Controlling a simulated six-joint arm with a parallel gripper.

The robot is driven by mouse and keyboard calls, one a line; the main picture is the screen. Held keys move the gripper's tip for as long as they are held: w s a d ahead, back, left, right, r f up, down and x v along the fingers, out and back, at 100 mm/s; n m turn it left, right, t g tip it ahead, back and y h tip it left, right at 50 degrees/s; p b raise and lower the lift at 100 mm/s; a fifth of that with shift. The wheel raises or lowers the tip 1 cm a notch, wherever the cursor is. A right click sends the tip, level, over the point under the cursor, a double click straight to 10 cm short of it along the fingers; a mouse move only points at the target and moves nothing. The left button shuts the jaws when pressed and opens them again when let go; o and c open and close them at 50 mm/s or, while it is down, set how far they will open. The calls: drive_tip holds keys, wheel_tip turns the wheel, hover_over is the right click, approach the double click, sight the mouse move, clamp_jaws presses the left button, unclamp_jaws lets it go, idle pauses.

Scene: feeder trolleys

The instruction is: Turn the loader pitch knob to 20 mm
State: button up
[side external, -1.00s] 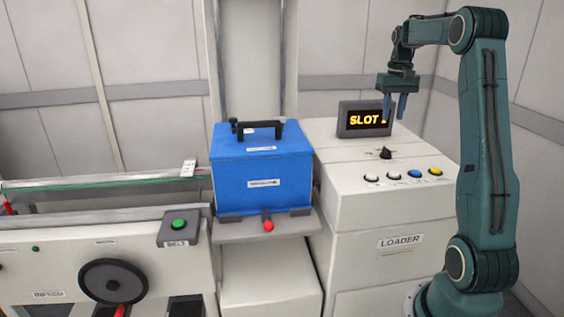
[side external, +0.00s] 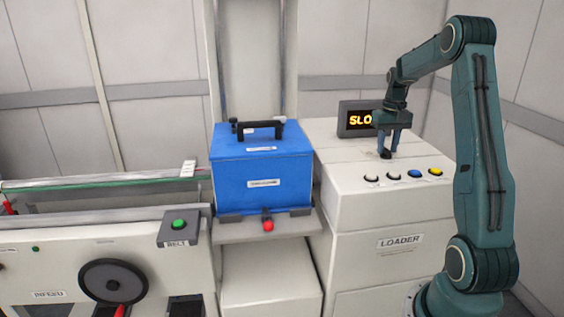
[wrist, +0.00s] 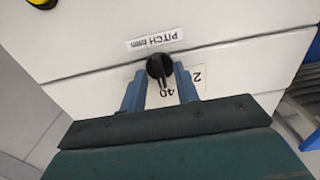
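The loader pitch knob (wrist: 159,67) is a small black dial on the white loader top. In the wrist view the "PITCH mm" label (wrist: 155,39) and scale marks reading "40" and a partly hidden "2" surround it, upside down. The knob's light pointer line faces the "40" side. My gripper (wrist: 159,82) points down with its two blue fingers apart, one on each side of the knob. I cannot tell whether they touch it. In the side view my gripper (side external: 393,153) is low over the loader top, and the knob (side external: 386,154) shows partly at its fingers.
The loader (side external: 370,215) carries white, blue and yellow buttons (side external: 414,173) in front of the knob. A display (side external: 354,119) stands behind, partly covered by my gripper. A blue box (side external: 262,165) sits to the left on a shelf, beside the belt unit.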

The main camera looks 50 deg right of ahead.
clamp_jaws()
drive_tip(key=shift+n, duration=0.3)
drive_tip(key=n, duration=0.9)
idle(0.4)
drive_tip(key=shift+r+n, duration=0.1)
drive_tip(key=shift+n, duration=0.2)
unclamp_jaws()
